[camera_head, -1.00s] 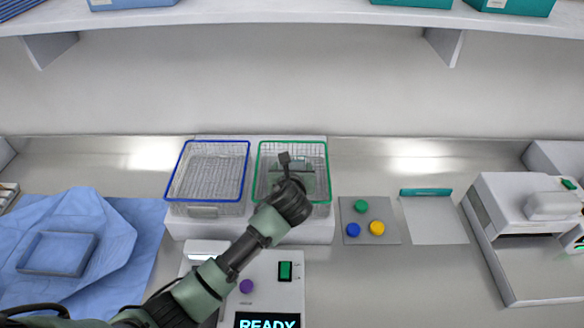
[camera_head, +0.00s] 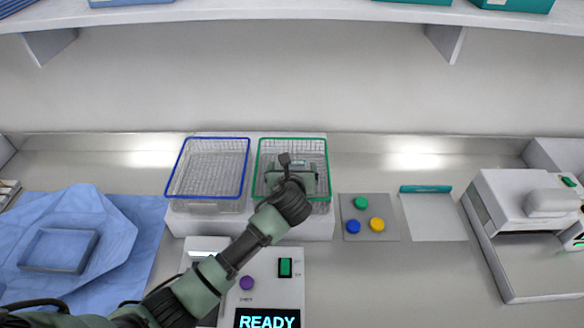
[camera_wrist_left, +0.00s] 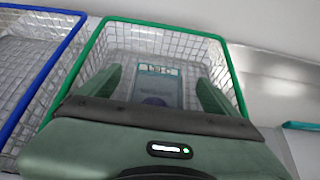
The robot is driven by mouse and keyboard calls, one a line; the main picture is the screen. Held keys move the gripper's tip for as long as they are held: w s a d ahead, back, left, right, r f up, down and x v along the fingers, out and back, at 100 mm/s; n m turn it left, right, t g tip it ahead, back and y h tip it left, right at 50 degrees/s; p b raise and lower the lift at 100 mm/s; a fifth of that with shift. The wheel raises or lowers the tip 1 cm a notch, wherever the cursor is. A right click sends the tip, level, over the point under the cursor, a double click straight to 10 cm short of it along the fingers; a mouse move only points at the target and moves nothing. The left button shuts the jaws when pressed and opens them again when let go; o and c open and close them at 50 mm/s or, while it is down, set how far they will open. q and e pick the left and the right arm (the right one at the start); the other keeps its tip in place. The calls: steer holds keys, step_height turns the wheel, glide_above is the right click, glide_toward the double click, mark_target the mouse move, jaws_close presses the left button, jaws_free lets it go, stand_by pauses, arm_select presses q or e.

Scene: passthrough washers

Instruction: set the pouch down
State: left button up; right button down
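The pouch (camera_wrist_left: 160,88), clear with a teal printed end and a dark purplish item inside, lies in the green-rimmed wire basket (camera_wrist_left: 106,42) in the left wrist view. My left gripper (camera_wrist_left: 165,92) is over that basket, its two green fingers spread apart on either side of the pouch with a gap to each. In the head view my left gripper (camera_head: 298,178) covers much of the green-rimmed basket (camera_head: 292,140), and I cannot make out the pouch there. My right gripper is not in view.
A blue-rimmed wire basket (camera_head: 208,138) stands directly left. In front is a device with a READY display (camera_head: 268,321). A grey plate with coloured knobs (camera_head: 388,232) and a white sheet (camera_head: 434,218) lie right. A shelf (camera_head: 300,12) overhangs the back.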

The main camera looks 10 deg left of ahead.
arm_select(q)
steer(key=shift+s+f, duration=0.1)
steer(key=shift+f, duration=0.15)
steer(key=shift+r, duration=0.2)
steer(key=v, duration=0.4)
steer(key=b+v, duration=0.1)
steer(key=v, duration=0.3)
steer(key=r+v, duration=0.1)
steer(key=v, duration=0.3)
steer(key=shift+r+b, duration=0.1)
steer(key=shift+b, duration=0.3)
